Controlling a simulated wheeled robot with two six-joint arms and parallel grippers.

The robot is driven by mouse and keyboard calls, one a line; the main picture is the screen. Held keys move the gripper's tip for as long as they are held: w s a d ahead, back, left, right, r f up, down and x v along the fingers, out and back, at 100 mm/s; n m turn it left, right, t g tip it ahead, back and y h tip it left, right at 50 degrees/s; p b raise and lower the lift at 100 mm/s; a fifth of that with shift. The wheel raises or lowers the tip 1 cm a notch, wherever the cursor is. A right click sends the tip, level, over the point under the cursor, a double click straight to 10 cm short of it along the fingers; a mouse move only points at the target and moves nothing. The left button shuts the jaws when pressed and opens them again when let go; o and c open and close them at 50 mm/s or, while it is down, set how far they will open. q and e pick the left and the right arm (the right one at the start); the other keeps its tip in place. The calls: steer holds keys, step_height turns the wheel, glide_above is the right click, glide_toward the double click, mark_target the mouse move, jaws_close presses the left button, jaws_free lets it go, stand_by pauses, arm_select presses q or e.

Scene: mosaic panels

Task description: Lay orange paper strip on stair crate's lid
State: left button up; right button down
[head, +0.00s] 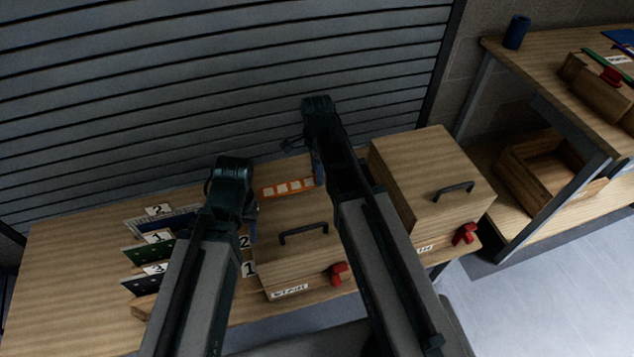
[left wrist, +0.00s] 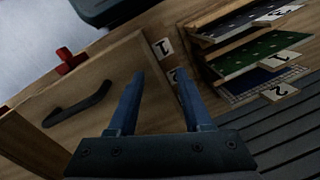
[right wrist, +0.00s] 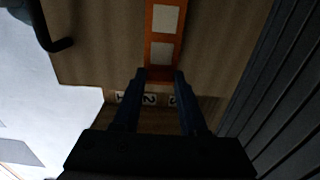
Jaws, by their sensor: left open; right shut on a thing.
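The orange paper strip (head: 288,188), with pale squares, is over the far edge of the middle wooden crate's lid (head: 285,215). I cannot tell whether it touches the lid. My right gripper (head: 317,180) is shut on the strip's right end; the right wrist view shows the strip (right wrist: 163,45) running out from between the fingertips (right wrist: 160,78). The middle crate has a dark handle (head: 303,232), a red latch (head: 338,273) and a front label (head: 290,290) too small to read surely. My left gripper (head: 250,207) is open and empty, left of this crate; its fingers show in the left wrist view (left wrist: 160,85).
Numbered panels (head: 150,250) stand left of the middle crate. The shutter (head: 220,80) rises behind the table. A shelf (head: 545,55) is at right. The table's left end is clear.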

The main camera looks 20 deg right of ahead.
steer(key=shift+f+b, duration=1.45)
steer(key=shift+f, duration=0.25)
steer(key=shift+f, duration=0.15)
steer(key=shift+c, duration=2.2)
jaws_free()
step_height(320, 180, up, 12)
steer(key=p, duration=1.2)
steer(key=shift+r, duration=0.25)
steer(key=s+a+n, duration=0.5)
steer(key=s+n, duration=0.2)
steer(key=n, duration=0.3)
steer(key=s+a+n+h, duration=0.1)
steer(key=s+a+n, duration=0.4)
steer(key=n, duration=0.6)
steer(key=shift+s+a, duration=0.25)
steer(key=shift+s, duration=0.9)
